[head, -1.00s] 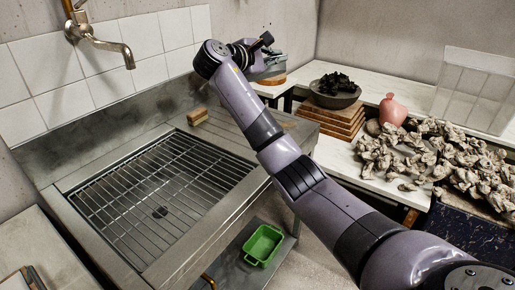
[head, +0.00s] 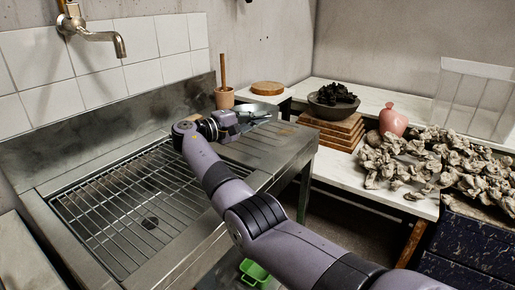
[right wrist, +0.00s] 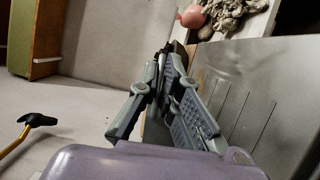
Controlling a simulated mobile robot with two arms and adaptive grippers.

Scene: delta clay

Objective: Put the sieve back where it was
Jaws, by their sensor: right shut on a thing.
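My right gripper (head: 232,121) is over the metal draining board, at the right end of the sink. It is shut on a thin thing that I take to be the sieve; a small grey metallic part (head: 260,112) shows just beyond the fingers. The fingers and my arm hide most of it, so I cannot tell its full shape or whether it touches the board. In the right wrist view my right gripper (right wrist: 172,88) shows its fingers close together, with a thin dark piece between them. My left gripper is not in view.
A pot with an upright wooden handle (head: 225,97) and a round wooden board (head: 268,88) stand behind the gripper. A wall tap (head: 95,35) is above the sink grid (head: 110,215). A dark bowl (head: 333,100) on stacked boards and a pink vase (head: 393,120) are right.

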